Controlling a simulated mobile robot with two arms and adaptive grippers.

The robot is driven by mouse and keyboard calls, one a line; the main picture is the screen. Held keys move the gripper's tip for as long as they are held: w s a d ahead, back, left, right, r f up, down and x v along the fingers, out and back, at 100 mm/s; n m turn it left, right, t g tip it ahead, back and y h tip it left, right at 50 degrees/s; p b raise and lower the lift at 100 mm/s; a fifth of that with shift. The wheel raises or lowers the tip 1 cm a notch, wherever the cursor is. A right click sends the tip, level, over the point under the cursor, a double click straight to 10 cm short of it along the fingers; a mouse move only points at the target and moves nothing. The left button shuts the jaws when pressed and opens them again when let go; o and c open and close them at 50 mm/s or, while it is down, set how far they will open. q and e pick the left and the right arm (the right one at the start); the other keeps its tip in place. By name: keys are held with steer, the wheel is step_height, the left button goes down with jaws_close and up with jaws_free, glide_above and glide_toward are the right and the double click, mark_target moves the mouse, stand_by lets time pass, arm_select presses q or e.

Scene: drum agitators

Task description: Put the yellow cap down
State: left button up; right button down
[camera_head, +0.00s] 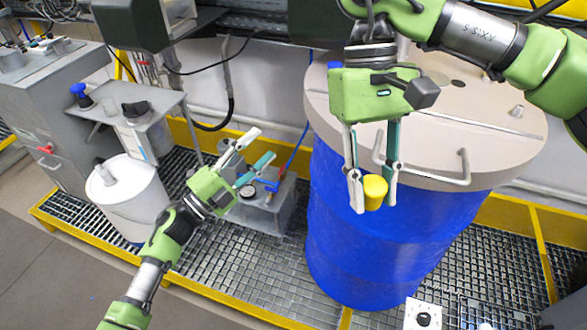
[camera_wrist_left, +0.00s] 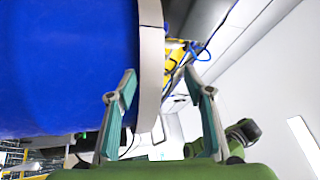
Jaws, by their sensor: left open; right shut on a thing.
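The yellow cap (camera_head: 375,191) is a small yellow cylinder in the head view. My right gripper (camera_head: 373,194) is shut on it, pointing down, and holds it in front of the blue drum (camera_head: 345,235), near the rim of the drum's beige lid (camera_head: 497,160). My left gripper (camera_head: 264,148) is open and empty, to the left of the drum. In the left wrist view, its two fingers (camera_wrist_left: 158,85) stand apart with nothing between them, and the blue drum (camera_wrist_left: 65,65) fills the left side.
A grey box with a blue valve (camera_head: 272,186) stands on the grating beside the drum. A white drum (camera_head: 130,195) and grey cabinet (camera_head: 50,115) are at left. The lid carries metal handles (camera_head: 463,168). A control box with a knob (camera_head: 423,316) is at lower right.

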mark_target(370, 189)
arm_select(q)
steer(key=s+d+r+m+g+h, duration=0.3)
steer(key=s+d+r+m+g, duration=0.15)
steer(key=r+m, duration=0.35)
steer(key=s+d+r+m+g+h, duration=0.3)
steer(key=s+r+m+g, duration=0.3)
steer(key=r+m, duration=0.2)
steer(key=s+d+r+m+g+y, duration=0.1)
steer(key=s+m+g+y, duration=0.1)
steer(key=s+m+y, duration=0.35)
steer(key=s+d+r+m+g+y, duration=0.1)
steer(key=s+m+y, duration=0.1)
steer(key=s+m, duration=0.55)
steer(key=shift+n, duration=0.3)
steer(key=x, duration=1.2)
steer(key=shift+s+f, duration=0.15)
steer(key=shift+c, duration=0.3)
steer(key=c, duration=1.1)
steer(key=o, duration=1.2)
steer(key=shift+c, duration=0.2)
